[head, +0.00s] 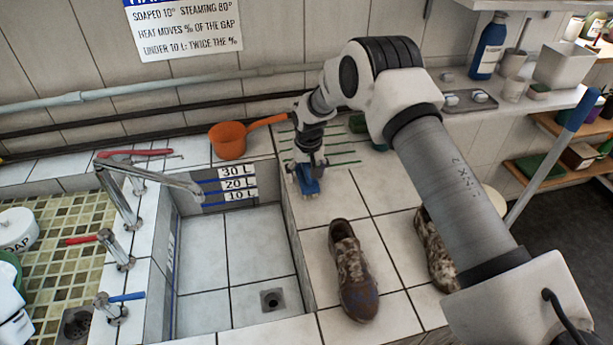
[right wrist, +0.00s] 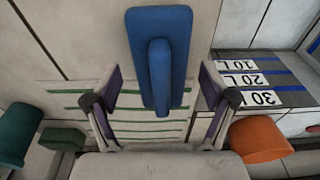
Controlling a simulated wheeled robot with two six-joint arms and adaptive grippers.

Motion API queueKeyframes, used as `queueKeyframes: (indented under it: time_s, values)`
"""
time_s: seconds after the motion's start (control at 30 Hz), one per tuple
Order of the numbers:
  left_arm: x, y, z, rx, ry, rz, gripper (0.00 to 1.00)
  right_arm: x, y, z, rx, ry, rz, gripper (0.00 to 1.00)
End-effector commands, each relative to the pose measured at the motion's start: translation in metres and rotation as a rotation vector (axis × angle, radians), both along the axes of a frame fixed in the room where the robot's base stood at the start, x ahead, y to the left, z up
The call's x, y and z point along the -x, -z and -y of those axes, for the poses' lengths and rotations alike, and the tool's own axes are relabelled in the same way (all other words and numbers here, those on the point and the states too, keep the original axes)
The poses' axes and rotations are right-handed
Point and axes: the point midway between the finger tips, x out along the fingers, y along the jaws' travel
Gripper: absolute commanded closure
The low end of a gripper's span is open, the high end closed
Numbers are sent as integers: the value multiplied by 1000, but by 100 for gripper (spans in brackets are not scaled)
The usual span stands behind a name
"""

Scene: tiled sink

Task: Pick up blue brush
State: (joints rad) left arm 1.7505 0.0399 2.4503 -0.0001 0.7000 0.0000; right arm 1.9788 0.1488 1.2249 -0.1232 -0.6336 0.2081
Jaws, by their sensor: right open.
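The blue brush (right wrist: 178,30) lies on the white tiled ledge, its raised handle facing my right wrist camera. In the head view the blue brush (head: 308,186) shows just under my right gripper (head: 309,170). In the right wrist view my right gripper (right wrist: 160,108) is open, with one finger on each side of the brush's near end. I cannot tell whether the fingers touch it. My left gripper is not clearly in view; a white part of my left side shows at the head view's left edge.
An orange dipper (head: 229,140) stands left of my right gripper, near the sink basin (head: 235,245). A brown patterned shoe (head: 353,270) lies in front on the ledge, with another shoe (head: 437,250) partly behind my right arm. A green object (head: 358,123) stands behind.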

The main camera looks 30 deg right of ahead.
Motion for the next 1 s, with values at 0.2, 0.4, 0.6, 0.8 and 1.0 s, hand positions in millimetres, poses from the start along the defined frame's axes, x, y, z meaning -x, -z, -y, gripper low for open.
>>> queueKeyframes:
  time_s: [0.2, 0.4, 0.6, 0.8, 1.0]
  values:
    - [0, 1, 0, 0, 0, 0, 17, 0, 1, 0, 0, 0, 1, 27]
    - [0, 1, 0, 0, 0, 0, 17, 0, 1, 0, 0, 0, 0, 85]
    - [0, 1, 0, 0, 0, 0, 17, 0, 1, 0, 0, 0, 1, 85]
    - [0, 3, 0, 0, 0, 0, 17, -1, -3, 0, 0, 0, 2, 85]
    - [0, 12, 0, 0, 0, 0, 17, -1, -23, 0, 0, 1, 3, 85]
